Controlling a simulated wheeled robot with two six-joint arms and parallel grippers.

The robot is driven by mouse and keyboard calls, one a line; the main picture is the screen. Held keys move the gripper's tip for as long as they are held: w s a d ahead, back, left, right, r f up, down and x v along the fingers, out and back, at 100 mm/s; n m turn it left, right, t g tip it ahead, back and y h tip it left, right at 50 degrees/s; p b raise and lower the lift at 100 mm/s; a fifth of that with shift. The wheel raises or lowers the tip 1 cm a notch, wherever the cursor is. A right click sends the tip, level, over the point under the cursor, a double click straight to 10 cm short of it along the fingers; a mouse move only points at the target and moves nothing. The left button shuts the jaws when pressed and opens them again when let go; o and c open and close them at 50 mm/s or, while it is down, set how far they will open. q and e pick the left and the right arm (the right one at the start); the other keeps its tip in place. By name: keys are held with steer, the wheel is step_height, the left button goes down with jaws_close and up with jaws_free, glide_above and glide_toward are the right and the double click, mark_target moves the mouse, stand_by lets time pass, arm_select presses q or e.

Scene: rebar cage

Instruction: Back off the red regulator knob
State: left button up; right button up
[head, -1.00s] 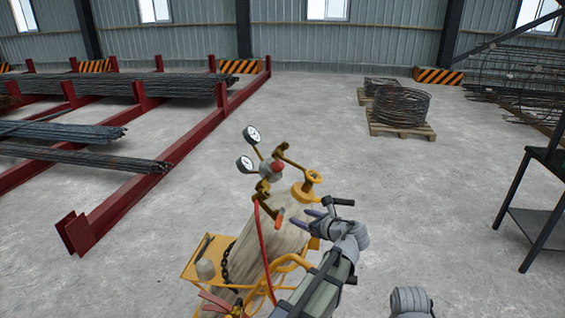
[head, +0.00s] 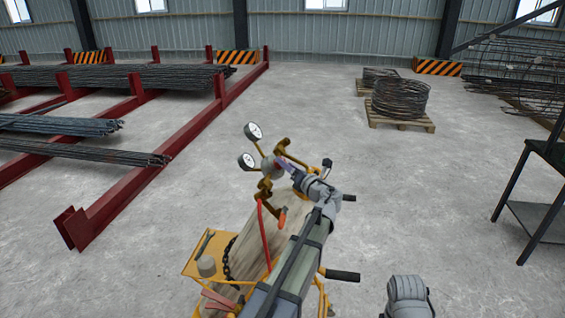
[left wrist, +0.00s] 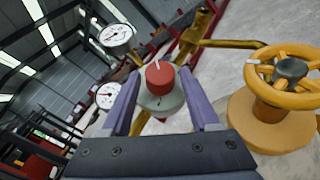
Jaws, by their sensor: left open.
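The red regulator knob (left wrist: 159,76) shows in the left wrist view, with a white mark on its top, on a round grey regulator body (left wrist: 160,101). My left gripper (left wrist: 161,78) is open, with one purple finger on each side of the knob and a visible gap to both. In the head view my left gripper (head: 284,163) is at the regulator (head: 267,168) and hides the knob. Two white dial gauges (head: 253,131) stand on brass stems to the left of the regulator.
A yellow valve handwheel (left wrist: 286,74) is close to the right of the gripper. A red hose (head: 264,235) hangs below the regulator. A wooden-coloured cylinder (head: 300,215) stands on a yellow cart (head: 197,262). Red racks (head: 110,213) stand left; open floor lies beyond.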

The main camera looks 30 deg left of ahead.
arm_select(q)
steer(key=shift+x, duration=1.5)
